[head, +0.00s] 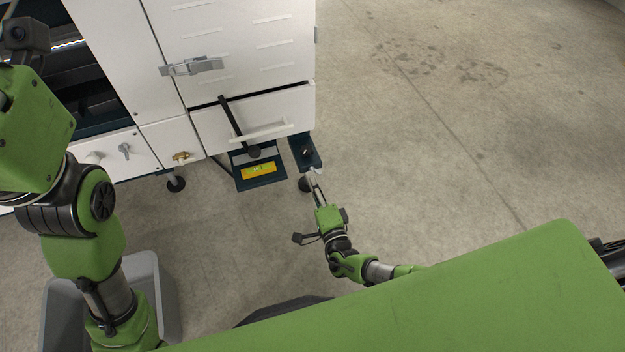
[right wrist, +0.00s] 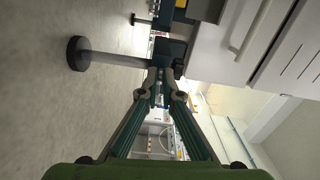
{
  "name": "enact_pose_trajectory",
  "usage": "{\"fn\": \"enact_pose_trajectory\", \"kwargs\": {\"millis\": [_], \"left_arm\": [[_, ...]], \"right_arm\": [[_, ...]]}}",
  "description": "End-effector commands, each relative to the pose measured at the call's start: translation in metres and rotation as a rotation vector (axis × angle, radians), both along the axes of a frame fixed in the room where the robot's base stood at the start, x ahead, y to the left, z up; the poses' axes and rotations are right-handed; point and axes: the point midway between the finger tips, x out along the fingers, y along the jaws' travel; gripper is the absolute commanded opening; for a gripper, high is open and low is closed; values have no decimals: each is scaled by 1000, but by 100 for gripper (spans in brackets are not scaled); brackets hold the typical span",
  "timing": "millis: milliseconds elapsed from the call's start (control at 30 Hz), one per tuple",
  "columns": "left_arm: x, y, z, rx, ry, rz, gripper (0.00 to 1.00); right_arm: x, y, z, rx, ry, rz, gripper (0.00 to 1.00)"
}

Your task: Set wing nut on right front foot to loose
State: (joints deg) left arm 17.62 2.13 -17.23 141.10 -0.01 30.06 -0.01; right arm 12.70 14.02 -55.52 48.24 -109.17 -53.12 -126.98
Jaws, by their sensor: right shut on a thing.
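The right front foot (head: 305,185) is a dark round pad under the dark blue corner bracket (head: 305,152) of the white machine. In the right wrist view the foot's black pad (right wrist: 77,53) and its pale stem (right wrist: 118,59) lie sideways, joining the dark bracket (right wrist: 171,50). My right gripper (head: 314,177) reaches up to the foot just below the bracket. In the right wrist view its fingertips (right wrist: 158,78) are drawn together beside the stem's bracket end, shut on the small wing nut, which they mostly hide. My left arm shows at the left; its gripper is out of view.
The white machine (head: 255,40) has a latch (head: 192,67) and a drawer with a black lever (head: 232,120). A yellow level (head: 259,171) sits on a dark blue plate left of the foot. A grey bin (head: 150,290) stands lower left. The floor to the right is clear.

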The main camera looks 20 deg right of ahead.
Motion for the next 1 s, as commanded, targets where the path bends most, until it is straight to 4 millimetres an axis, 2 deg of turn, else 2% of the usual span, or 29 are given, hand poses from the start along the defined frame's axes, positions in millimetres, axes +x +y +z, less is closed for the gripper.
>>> {"fn": "enact_pose_trajectory", "kwargs": {"millis": [400,433,467,833,1000], "left_arm": [[2,0,-2,2,9,0,40],[2,0,-2,1,8,0,40],[2,0,-2,1,7,1,40],[-2,1,1,-2,-5,1,40],[-1,1,0,-1,-2,1,40]], "right_arm": [[2,1,-1,-8,3,3,0],[2,1,-1,-8,2,3,13],[2,1,0,-7,2,3,21],[0,0,0,-5,2,1,21],[0,0,8,-3,2,0,21]]}}
